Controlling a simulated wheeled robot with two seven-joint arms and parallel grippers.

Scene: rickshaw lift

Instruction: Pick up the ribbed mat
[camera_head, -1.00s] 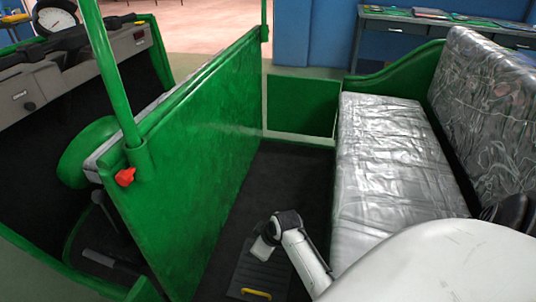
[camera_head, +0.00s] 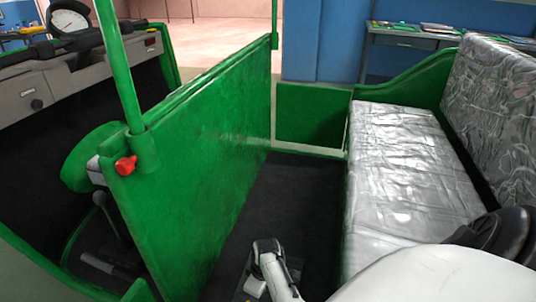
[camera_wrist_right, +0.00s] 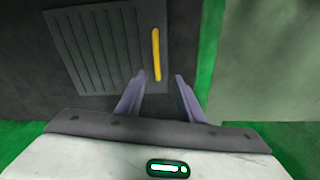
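The ribbed mat (camera_wrist_right: 95,55) is a dark grey panel with raised ribs and a yellow handle (camera_wrist_right: 156,52) along one side. It lies on the dark floor between the green partition and the silver seat. In the right wrist view, my right gripper (camera_wrist_right: 160,77) is open, its two fingers either side of the handle's near end, with nothing between them. I cannot tell whether they touch the mat. My left gripper is not in view.
The green partition (camera_head: 195,150) stands left of the floor space. The silver seat (camera_head: 410,180) bounds it on the right. The dark floor (camera_head: 295,190) beyond my right arm is clear. A green rim (camera_wrist_right: 207,60) runs beside the mat.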

